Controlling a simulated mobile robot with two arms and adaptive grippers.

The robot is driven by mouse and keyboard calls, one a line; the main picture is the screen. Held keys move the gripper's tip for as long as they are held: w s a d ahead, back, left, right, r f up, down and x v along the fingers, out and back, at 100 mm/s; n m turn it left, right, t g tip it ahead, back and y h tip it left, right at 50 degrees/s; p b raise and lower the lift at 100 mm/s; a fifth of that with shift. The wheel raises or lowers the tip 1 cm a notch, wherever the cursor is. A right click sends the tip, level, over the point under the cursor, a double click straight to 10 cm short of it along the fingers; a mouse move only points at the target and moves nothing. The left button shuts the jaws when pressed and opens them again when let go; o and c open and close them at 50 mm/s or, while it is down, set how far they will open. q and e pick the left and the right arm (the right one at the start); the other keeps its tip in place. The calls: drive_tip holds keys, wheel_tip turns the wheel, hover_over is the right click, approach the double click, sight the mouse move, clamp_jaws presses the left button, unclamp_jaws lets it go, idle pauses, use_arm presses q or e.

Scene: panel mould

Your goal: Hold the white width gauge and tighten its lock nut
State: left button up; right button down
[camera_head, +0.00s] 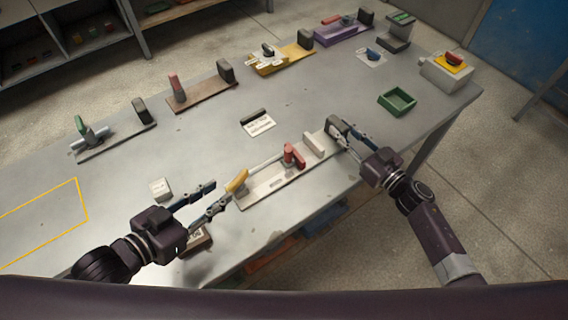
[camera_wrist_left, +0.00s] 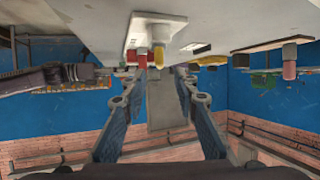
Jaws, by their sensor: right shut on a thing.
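The white width gauge appears to be the pale fixture (camera_head: 268,187) near the table's front edge. It carries a rod ending in a yellow handle (camera_head: 237,181), a red part (camera_head: 293,156), a white block (camera_head: 314,144) and a dark grey block (camera_head: 335,127). I cannot tell which part is the lock nut. My right gripper (camera_head: 344,136) is shut on the dark grey block at the fixture's right end. My left gripper (camera_head: 217,193) is open and empty, its fingertips just short of the yellow handle. In the left wrist view the yellow handle (camera_wrist_left: 158,57) shows beyond the spread fingers.
Other fixtures with brown (camera_head: 203,95), yellow (camera_head: 286,58) and purple (camera_head: 344,31) bases stand along the back. A yellow outline (camera_head: 82,200) marks bare table at left.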

idle(0.5)
use_arm(q)
wheel_tip(320, 180, up, 4)
drive_tip(key=n+g+y, duration=0.1)
drive_tip(key=n+g, duration=0.1)
drive_tip(key=g, duration=0.2)
hover_over(236, 180)
drive_tip(key=shift+d+f, duration=0.15)
drive_tip(key=s+a+r+m+g+y, duration=0.2)
drive_tip(key=s+a+r+g+y, duration=0.1)
drive_tip(key=s+r+y, duration=0.15)
drive_tip(key=shift+g, duration=0.3)
drive_tip(key=x, duration=0.7)
drive_tip(key=w+x, duration=0.1)
drive_tip(key=x, duration=0.3)
drive_tip(key=shift+d, duration=0.1)
drive_tip(key=shift+c, duration=0.7)
drive_tip(key=shift+r, duration=0.1)
clamp_jaws()
